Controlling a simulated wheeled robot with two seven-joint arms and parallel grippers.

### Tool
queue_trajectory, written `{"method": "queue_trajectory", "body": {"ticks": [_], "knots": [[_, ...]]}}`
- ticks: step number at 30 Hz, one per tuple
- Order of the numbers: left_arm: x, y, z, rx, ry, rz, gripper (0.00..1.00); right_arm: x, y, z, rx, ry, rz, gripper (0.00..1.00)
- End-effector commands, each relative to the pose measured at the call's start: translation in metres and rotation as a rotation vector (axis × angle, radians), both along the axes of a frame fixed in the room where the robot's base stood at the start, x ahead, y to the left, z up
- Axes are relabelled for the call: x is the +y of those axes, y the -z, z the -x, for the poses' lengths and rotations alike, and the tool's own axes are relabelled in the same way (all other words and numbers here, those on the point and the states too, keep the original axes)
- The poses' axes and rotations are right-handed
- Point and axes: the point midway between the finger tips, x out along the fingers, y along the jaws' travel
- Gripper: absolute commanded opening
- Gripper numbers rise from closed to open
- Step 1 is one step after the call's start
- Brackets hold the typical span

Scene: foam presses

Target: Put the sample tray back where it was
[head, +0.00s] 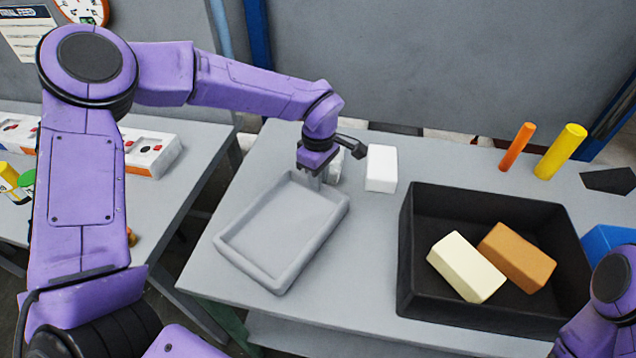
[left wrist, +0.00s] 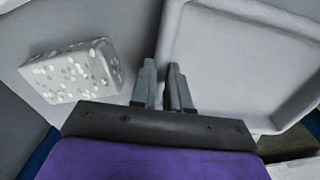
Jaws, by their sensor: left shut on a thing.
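The sample tray (head: 233,243) is a shallow light grey tray with a raised rim. It lies on the left part of the grey table in the head view, and part of it fills the right side of the left wrist view (left wrist: 240,75). My left gripper (head: 314,181) is at the tray's far rim, fingers pointing down, shut on that rim. Its two fingers show close together in the left wrist view (left wrist: 164,88) beside the tray's edge. Whether the tray touches the table all round I cannot tell. My right gripper is outside the frames; only part of the right arm shows.
A speckled white block (left wrist: 72,72) lies close to the gripper. A plain white block (head: 381,170) stands at the back. A black bin (head: 425,304) holds cream (head: 466,267) and orange (head: 517,256) blocks.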

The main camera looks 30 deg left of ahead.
Motion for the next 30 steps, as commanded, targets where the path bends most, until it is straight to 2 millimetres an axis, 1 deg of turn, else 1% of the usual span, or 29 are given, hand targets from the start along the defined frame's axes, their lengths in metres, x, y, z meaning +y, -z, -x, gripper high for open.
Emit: {"method": "queue_trajectory", "body": {"ticks": [1,3,6,17,18,20,21,28,30], "knots": [[0.005,0.005,-0.003,0.003,-0.002,-0.002,0.0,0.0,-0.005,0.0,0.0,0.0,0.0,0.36],[0.005,0.02,-0.003,0.004,0.0,-0.003,0.0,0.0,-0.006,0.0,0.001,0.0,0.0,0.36],[0.005,0.034,-0.003,0.002,0.0,-0.002,0.0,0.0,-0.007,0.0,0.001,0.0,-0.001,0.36],[0.004,0.04,-0.003,0.001,-0.001,0.0,0.0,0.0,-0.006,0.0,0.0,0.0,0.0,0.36],[0.004,0.04,-0.003,0.0,-0.001,0.0,0.19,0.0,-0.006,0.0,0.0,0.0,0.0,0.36],[0.004,0.04,-0.003,0.0,-0.001,0.0,0.39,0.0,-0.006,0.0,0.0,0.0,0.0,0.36],[0.004,0.04,-0.003,0.0,-0.001,0.0,0.41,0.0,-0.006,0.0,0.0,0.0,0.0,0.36],[0.004,0.039,-0.003,0.0,-0.001,0.0,0.41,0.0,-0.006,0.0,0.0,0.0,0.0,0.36],[0.004,0.035,-0.003,-0.002,0.0,-0.001,0.41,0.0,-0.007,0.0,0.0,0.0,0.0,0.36]]}}
